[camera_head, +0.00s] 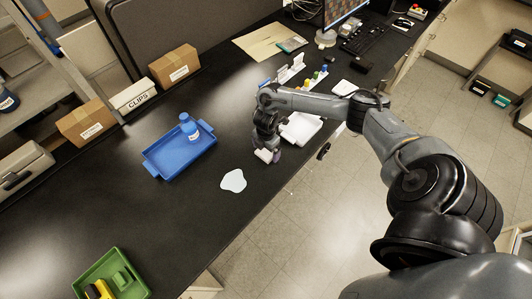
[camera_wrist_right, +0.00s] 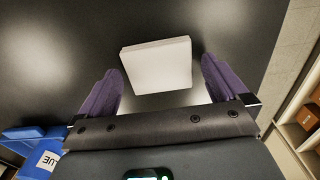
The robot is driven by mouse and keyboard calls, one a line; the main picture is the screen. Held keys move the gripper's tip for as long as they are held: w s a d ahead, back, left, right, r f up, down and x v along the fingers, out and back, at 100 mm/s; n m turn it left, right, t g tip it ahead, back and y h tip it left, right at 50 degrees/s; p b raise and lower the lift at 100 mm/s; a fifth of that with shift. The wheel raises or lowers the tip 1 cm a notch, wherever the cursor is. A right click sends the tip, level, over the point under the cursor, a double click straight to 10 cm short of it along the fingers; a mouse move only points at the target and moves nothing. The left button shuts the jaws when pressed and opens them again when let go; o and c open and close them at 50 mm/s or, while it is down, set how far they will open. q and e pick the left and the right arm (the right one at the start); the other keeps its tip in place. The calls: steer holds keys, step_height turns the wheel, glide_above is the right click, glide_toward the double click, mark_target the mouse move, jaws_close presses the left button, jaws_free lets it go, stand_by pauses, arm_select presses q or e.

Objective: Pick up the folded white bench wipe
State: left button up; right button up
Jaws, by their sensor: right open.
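In the right wrist view the wipe (camera_wrist_right: 158,62) is a flat, pale block between and just beyond the two purple fingers. My right gripper (camera_head: 270,153) is low over the bench, pointing down. In the wrist view its fingers (camera_wrist_right: 160,75) are spread, with dark bench visible on both sides of the wipe. My left gripper is not in view.
A blue tray (camera_head: 165,168) with a blue bottle (camera_head: 189,127) is farther left. A white tray (camera_head: 312,120) stands right of the gripper. A green tray (camera_head: 128,292) is at bottom left. The bench's front edge is close.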

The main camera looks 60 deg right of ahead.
mark_target(266, 152)
steer(key=shift+f, duration=0.3)
steer(key=shift+c, duration=0.2)
steer(key=c, duration=0.9)
steer(key=shift+r, duration=0.1)
step_height(266, 152, up, 4)
steer(key=shift+r, duration=0.15)
steer(key=s+r, duration=0.6)
steer(key=s, duration=0.5)
steer(key=shift+s+r, duration=0.25)
steer(key=shift+s, duration=0.05)
